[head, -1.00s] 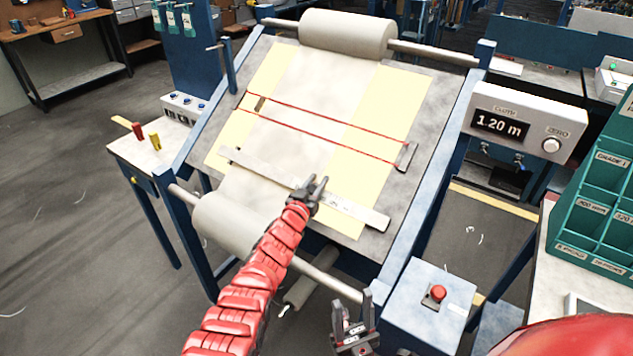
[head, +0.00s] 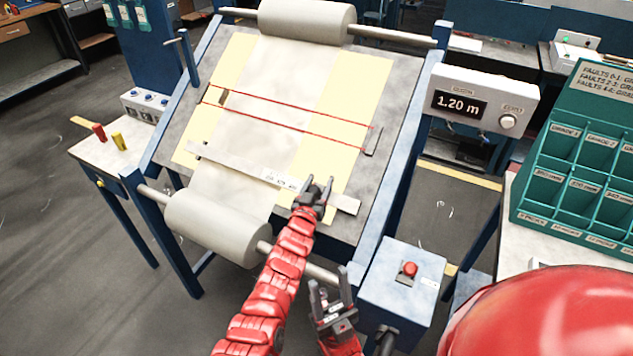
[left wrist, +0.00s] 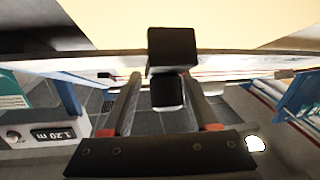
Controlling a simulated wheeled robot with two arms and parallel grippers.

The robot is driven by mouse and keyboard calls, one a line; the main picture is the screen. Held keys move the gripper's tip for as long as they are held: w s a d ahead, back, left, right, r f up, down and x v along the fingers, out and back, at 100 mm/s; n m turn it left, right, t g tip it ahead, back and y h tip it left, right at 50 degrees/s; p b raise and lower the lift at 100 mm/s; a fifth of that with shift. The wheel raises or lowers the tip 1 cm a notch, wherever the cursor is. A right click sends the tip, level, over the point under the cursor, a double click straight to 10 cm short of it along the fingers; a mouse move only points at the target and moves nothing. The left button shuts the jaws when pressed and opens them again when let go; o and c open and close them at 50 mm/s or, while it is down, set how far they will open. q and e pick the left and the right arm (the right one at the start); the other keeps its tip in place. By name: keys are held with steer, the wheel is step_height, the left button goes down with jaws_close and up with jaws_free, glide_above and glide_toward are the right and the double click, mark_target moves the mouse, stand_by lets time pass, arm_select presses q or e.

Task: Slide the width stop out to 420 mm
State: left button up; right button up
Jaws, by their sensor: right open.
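The scale bar (head: 235,166) lies slantwise across the lower part of the sloping board, with a white numbered label towards its right end. The width stop is a small black block (left wrist: 172,48) with a knob in the left wrist view. My left gripper (head: 319,184) is over the bar, to the right of the label. Its fingers (left wrist: 162,85) straddle the knob. The right-hand finger seems close to it, and a gap shows on the other side. In the head view the gripper mostly hides the stop. My right gripper (head: 331,292) is open and empty, low in front of the machine.
Two red lines (head: 290,118) cross the cloth (head: 270,75) above the bar. A cloth roll (head: 215,225) lies below the board. A box with a red button (head: 409,269) is right of my right gripper. A display reading 1.20 m (head: 460,103) and green bins (head: 580,170) stand right.

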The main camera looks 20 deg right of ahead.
arm_select(q)
steer(key=shift+o, duration=0.2)
steer(key=shift+a+r, duration=0.1)
steer(key=shift+a+p, duration=0.1)
steer(key=shift+p, duration=0.3)
steer(key=p+v, duration=0.5)
steer(key=p, duration=0.1)
steer(key=p+v, duration=0.3)
steer(key=shift+s+a+r, duration=0.1)
steer(key=shift+s+r, duration=0.2)
steer(key=shift+r, duration=0.1)
steer(key=p, duration=0.2)
glide_toward(316, 188)
steer(key=shift+f+v, duration=0.2)
steer(key=shift+v, duration=0.9)
steer(key=shift+f+v, duration=0.2)
steer(key=shift+v, duration=0.9)
